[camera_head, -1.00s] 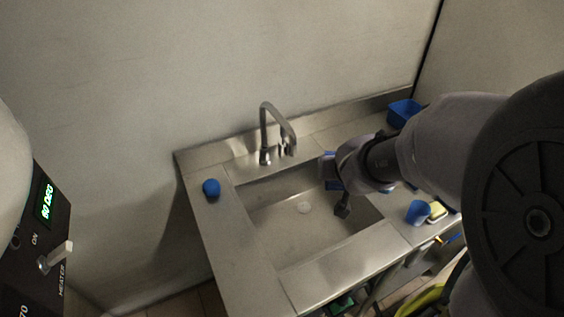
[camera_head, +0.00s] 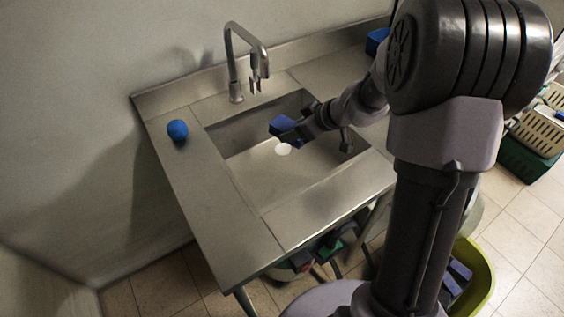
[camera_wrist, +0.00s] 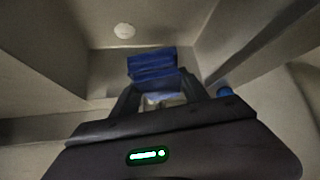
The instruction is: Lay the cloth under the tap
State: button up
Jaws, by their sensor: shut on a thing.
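The cloth (camera_head: 281,124) is a folded blue piece. My gripper (camera_head: 292,133) is shut on it and holds it over the sink basin (camera_head: 240,165). In the wrist view the cloth (camera_wrist: 152,64) sticks out beyond the fingertips of my gripper (camera_wrist: 155,88). The tap (camera_head: 236,60) is a tall bent metal spout at the back edge of the sink. The cloth is in front of the tap and a little to its right. I cannot tell how high the cloth is above the basin floor. A pale round drain (camera_head: 283,149) shows close by; it also shows in the wrist view (camera_wrist: 124,30).
A blue ball-like object (camera_head: 177,130) sits on the left counter. A blue container (camera_head: 377,41) stands at the back right, partly behind my arm. A yellow-green tub (camera_head: 481,277) and a crate (camera_head: 540,130) are on the floor at right. The front counter is clear.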

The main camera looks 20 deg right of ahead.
jog(key=w+a+f+n+g+y, duration=0.1)
jog(key=f, duration=0.5)
jog(key=w+a+f+n+g+y, duration=0.1)
jog(key=a+f+n, duration=0.1)
jog(key=f, duration=0.5)
jog(key=w+a+f+n+g+y+p, duration=0.1)
jog(key=w+a+f+n, duration=0.1)
jog(key=f, duration=0.5)
jog(key=shift+f, duration=0.15)
jog(key=shift+f, duration=0.15)
jog(key=o, duration=1.5)
jog(key=shift+r, duration=0.35)
jog(key=p+v, duration=0.2)
jog(key=v, duration=0.5)
jog(key=shift+s+d, duration=0.2)
